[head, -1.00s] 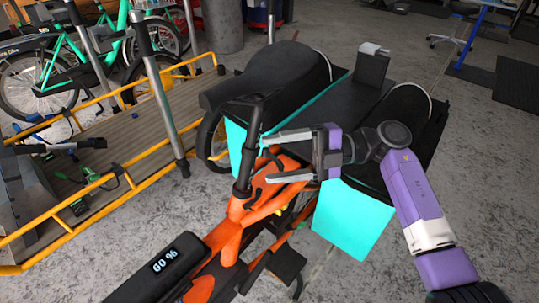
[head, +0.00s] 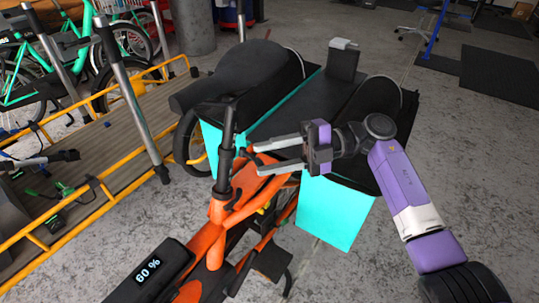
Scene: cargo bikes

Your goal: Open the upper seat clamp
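The orange cargo bike (head: 206,240) stands in the middle of the head view. Its black saddle (head: 235,78) sits on a dark seat post (head: 229,128). A black collar (head: 226,158) part way down the post looks like the upper seat clamp; its lever is too small to tell whether it is open or shut. A lower collar (head: 222,190) sits where the post meets the orange frame. My gripper (head: 258,161) is open and empty, right of the post, its two fingers pointing left at about the upper collar's height. The fingertips look apart from the post.
Black cargo bags with turquoise panels (head: 338,215) sit behind and below my gripper. A yellow-railed wooden platform (head: 105,150) stands at left.

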